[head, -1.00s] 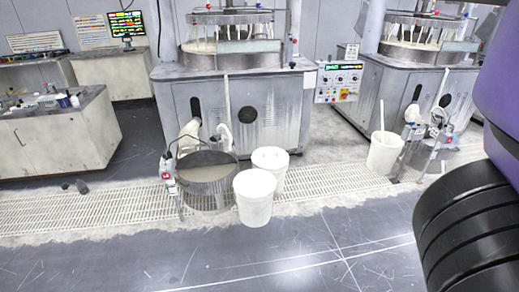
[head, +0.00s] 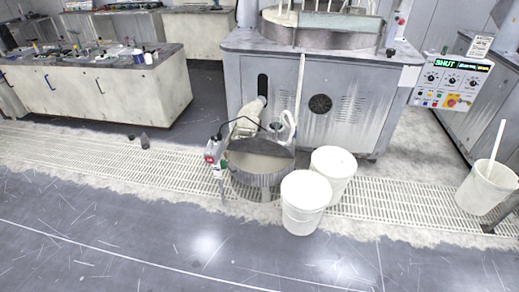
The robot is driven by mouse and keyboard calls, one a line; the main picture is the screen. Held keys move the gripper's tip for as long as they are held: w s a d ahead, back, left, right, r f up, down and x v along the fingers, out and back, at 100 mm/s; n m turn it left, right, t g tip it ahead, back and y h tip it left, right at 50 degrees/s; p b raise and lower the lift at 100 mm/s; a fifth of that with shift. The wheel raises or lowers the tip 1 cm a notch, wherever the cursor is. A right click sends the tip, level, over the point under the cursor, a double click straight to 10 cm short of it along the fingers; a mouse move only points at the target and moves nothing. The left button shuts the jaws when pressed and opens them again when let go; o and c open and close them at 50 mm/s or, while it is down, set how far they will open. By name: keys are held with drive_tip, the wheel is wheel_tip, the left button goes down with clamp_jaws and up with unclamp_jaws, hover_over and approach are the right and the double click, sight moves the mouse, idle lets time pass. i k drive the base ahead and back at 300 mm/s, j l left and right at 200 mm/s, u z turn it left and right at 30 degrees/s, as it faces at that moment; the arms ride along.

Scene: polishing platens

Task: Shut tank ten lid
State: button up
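A round grey metal tank (head: 258,178) sits at the floor grating in front of a polishing machine. Its dark half-lid (head: 262,147) is tilted up at the back, and greyish liquid shows in the open front part. I cannot read a number on the tank. A post with a red and white device (head: 213,155) stands at its left side. A hose (head: 245,120) and a white pipe (head: 286,122) come down behind the lid. My gripper is not in view.
Two white buckets (head: 304,203) (head: 336,166) stand close at the tank's right. The polishing machine (head: 325,95) stands behind; its control panel (head: 450,80) reads "SHUT". Another bucket (head: 487,188) stands far right. Dark bottles (head: 145,141) lie left. The front floor is clear.

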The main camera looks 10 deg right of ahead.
sight(251, 145)
drive_tip(key=i+j, duration=0.25)
drive_tip(key=i, duration=0.3)
drive_tip(key=i+j, duration=0.25)
drive_tip(key=i, duration=0.25)
drive_tip(key=i+j, duration=0.25)
drive_tip(key=i, duration=0.3)
drive_tip(key=i+j+z, duration=0.1)
drive_tip(key=i+j, duration=0.15)
drive_tip(key=i, duration=0.25)
drive_tip(key=i+j, duration=0.25)
drive_tip(key=i, duration=0.25)
drive_tip(key=i+j, duration=0.3)
drive_tip(key=i, duration=0.25)
